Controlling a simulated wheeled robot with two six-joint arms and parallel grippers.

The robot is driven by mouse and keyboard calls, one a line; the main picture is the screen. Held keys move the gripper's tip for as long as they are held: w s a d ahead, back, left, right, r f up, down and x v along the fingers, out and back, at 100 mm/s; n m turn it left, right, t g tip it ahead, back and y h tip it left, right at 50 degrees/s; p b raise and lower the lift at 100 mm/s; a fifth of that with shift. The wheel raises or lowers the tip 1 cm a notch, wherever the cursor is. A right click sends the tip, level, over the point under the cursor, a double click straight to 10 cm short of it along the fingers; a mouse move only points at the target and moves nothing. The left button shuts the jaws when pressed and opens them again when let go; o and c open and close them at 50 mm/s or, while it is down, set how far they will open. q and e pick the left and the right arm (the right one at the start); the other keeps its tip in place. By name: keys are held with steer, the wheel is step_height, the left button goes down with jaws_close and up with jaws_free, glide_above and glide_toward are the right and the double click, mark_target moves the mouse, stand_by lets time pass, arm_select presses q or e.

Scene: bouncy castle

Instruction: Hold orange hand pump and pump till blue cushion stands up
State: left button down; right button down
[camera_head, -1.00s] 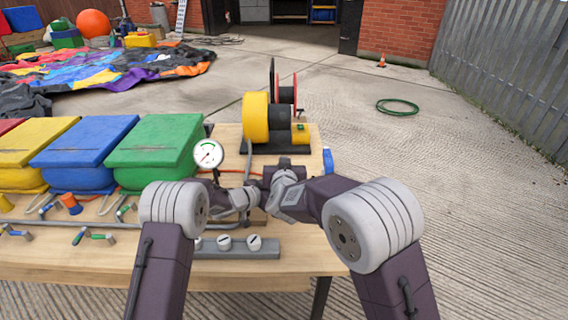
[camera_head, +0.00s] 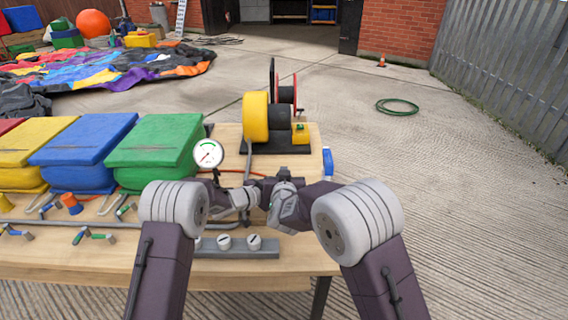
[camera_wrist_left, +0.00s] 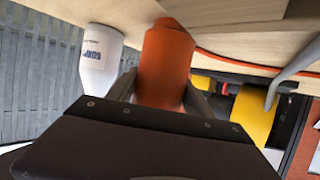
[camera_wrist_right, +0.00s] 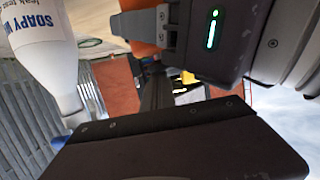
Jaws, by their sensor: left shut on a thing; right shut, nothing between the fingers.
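The blue cushion (camera_head: 85,150) is a plump block on the left of the table, between a yellow one and a green one. The orange hand pump (camera_wrist_left: 165,65) is an orange cylinder in the left wrist view, between the fingers of my left gripper (camera_wrist_left: 160,88), which is shut on it. Part of its orange also shows in the right wrist view (camera_wrist_right: 138,24). My arms hide the pump in the head view. My right gripper (camera_head: 284,174) is shut and empty, close beside the left one. A white round gauge (camera_head: 208,153) stands behind my left arm.
A white soapy water bottle (camera_wrist_right: 32,35) stands close to the grippers. Small taps lie on the left front of the table, and a grey strip with white knobs (camera_head: 238,250) lies in front.

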steer(key=r, duration=0.2)
steer(key=s+r, duration=0.1)
steer(key=r, duration=0.1)
steer(key=shift+r, duration=0.15)
steer(key=v, duration=0.9)
steer(key=shift+w, duration=0.15)
stand_by(0.6)
step_height(320, 180, up, 4)
steer(key=shift+f, duration=0.1)
steer(key=w+f, duration=0.2)
steer(key=w, duration=0.1)
steer(key=w+f, duration=0.2)
steer(key=w, duration=0.1)
steer(key=w+f, duration=0.2)
steer(key=w, duration=0.1)
steer(key=shift+w, duration=0.25)
steer(key=shift+f, duration=0.4)
